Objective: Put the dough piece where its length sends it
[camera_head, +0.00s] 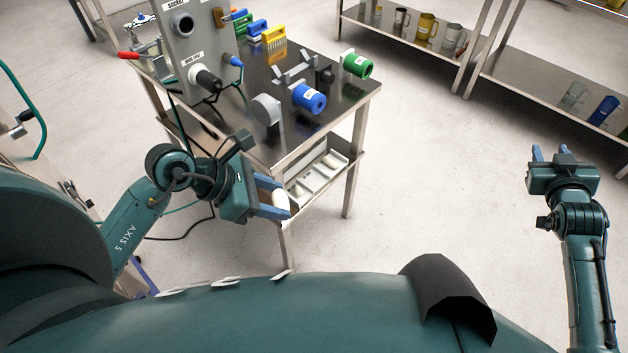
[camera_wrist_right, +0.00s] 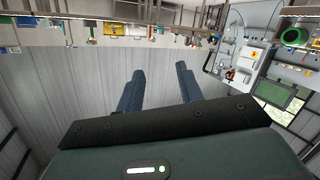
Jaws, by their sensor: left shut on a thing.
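My left gripper (camera_head: 277,200) is shut on the white dough piece (camera_head: 281,199), held in the air in front of the steel table. The fingers hide part of it, so its full length does not show. A blue cylinder (camera_head: 309,98) and a green cylinder (camera_head: 357,65), both with labels too small to read, lie on the table top (camera_head: 340,98). A white compartmented tray (camera_head: 316,178) is on the table's lower shelf, just beyond the left gripper. My right gripper (camera_head: 550,152) is open and empty at the right; its spread fingers also show in the right wrist view (camera_wrist_right: 160,88).
A grey panel (camera_head: 187,50) with sockets and cables stands at the table's left end. Shelves with jugs (camera_head: 426,28) stand at the back right. The floor between is clear.

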